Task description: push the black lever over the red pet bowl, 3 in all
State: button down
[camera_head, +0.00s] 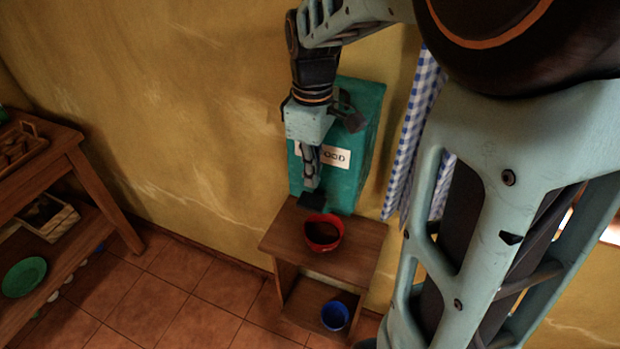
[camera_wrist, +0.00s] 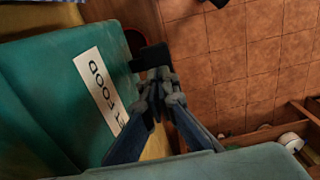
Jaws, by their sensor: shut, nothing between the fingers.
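A teal dispenser (camera_head: 364,150) with a white label stands against the wall at the back of a small wooden stand. Its black lever (camera_head: 311,200) sticks out low at the front, above and just behind the red pet bowl (camera_head: 338,242). The bowl stands on the stand's top; its inside is dark and I cannot tell what it holds. My gripper (camera_head: 310,186) points down, shut and empty, just above the lever. In the wrist view the fingertips (camera_wrist: 158,76) are right at the lever (camera_wrist: 151,57); I cannot tell if they touch. The bowl's red edge (camera_wrist: 136,38) shows behind.
A blue bowl (camera_head: 335,317) sits on the stand's lower shelf (camera_head: 307,302). A blue checked cloth (camera_head: 409,150) hangs right of the dispenser. A wooden shelf unit (camera_head: 100,195) with a green plate (camera_head: 24,277) stands at the left. The tiled floor between is clear.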

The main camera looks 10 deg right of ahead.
notch_tip(320, 180, up, 5)
jog(key=shift+r, duration=0.2)
jog(key=shift+a+f, duration=0.1)
jog(key=shift+f, duration=0.05)
dwell(0.6)
